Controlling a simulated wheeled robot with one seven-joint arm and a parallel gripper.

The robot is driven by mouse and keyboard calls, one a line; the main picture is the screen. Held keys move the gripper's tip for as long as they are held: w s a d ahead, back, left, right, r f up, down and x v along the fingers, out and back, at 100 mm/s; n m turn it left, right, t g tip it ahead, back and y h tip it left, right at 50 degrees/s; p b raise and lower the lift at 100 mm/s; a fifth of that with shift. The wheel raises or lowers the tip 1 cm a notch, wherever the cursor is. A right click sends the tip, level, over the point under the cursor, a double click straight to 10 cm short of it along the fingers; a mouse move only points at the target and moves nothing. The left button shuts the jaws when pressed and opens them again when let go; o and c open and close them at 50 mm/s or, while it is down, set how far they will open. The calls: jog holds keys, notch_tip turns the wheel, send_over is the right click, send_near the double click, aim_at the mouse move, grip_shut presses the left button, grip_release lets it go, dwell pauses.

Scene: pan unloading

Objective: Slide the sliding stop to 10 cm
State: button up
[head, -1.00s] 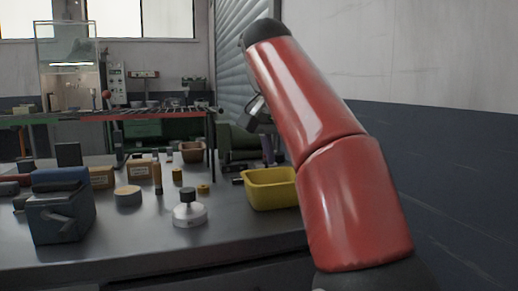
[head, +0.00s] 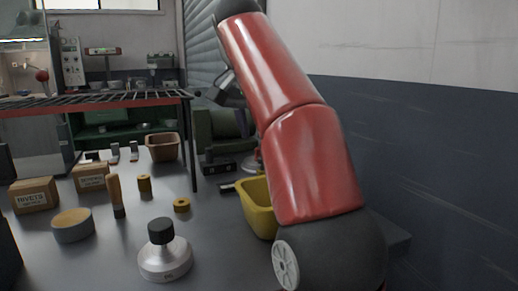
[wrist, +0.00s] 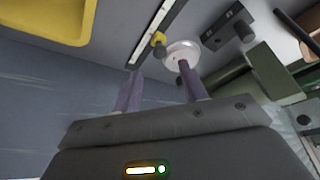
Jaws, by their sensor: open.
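In the wrist view a dark rail with a pale, scale-like strip (wrist: 150,42) runs diagonally at the top. In the head view my red arm hides the gripper and rail.
A yellow bin (head: 257,208) stands beside my arm and also shows in the wrist view (wrist: 48,37). A knobbed silver weight (head: 165,262), a wooden-handled tool (head: 116,197) and boxes (head: 35,195) stand left. A dark-green machine (head: 218,128) stands behind. A wall rises at right.

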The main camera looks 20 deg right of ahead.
jog(key=shift+x, duration=3.05)
jog(key=shift+a, duration=0.1)
jog(key=shift+c, duration=0.4)
jog(key=shift+s, duration=0.1)
grip_shut()
